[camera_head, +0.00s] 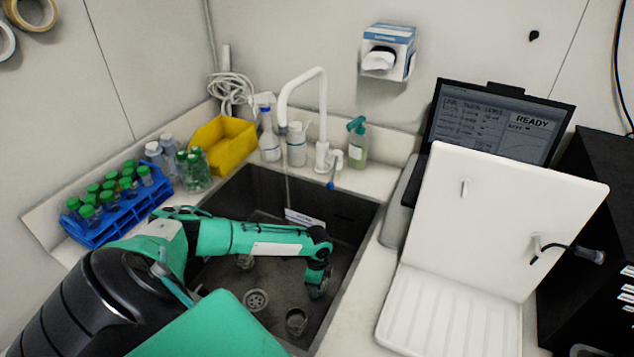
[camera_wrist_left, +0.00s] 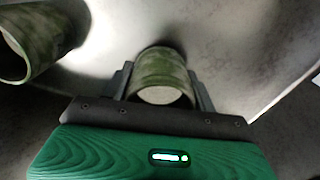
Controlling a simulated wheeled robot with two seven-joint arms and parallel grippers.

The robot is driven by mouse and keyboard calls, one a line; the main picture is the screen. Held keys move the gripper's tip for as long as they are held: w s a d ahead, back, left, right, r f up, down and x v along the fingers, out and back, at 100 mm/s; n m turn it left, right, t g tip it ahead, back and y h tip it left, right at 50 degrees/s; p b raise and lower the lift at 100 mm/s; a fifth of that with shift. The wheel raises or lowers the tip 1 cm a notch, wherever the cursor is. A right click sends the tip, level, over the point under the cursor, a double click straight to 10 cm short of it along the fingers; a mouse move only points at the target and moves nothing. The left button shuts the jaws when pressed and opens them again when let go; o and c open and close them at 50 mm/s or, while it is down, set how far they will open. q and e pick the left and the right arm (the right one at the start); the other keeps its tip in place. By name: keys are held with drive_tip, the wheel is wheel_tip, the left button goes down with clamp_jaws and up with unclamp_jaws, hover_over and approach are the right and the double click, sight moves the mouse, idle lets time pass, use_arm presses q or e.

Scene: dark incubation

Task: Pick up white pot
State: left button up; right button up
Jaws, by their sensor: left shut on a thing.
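My left gripper (camera_head: 318,272) reaches down into the dark sink. In the left wrist view its two fingers (camera_wrist_left: 162,82) are shut on either side of a small round pot (camera_wrist_left: 161,66). This pot has a mottled green-grey wall and a pale round end facing the camera; it does not look plainly white. A second, similar pot (camera_wrist_left: 42,38) lies to the left, apart from the fingers. In the head view one small pot (camera_head: 297,321) stands near the drain and another (camera_head: 245,262) is partly hidden behind my left arm. My right gripper is not in view.
The sink (camera_head: 352,222) has a drain (camera_head: 256,299) and a white tap (camera_head: 318,110) over its back edge. A blue tube rack (camera_head: 112,225) and yellow bin (camera_head: 222,143) stand left. A white drying rack (camera_head: 490,220) stands right, in front of a laptop-like screen (camera_head: 497,122).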

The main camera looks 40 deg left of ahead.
use_arm(q)
wheel_tip(320, 180, up, 19)
drive_tip(key=b, duration=0.2)
drive_tip(key=shift+f, duration=0.1)
idle(0.3)
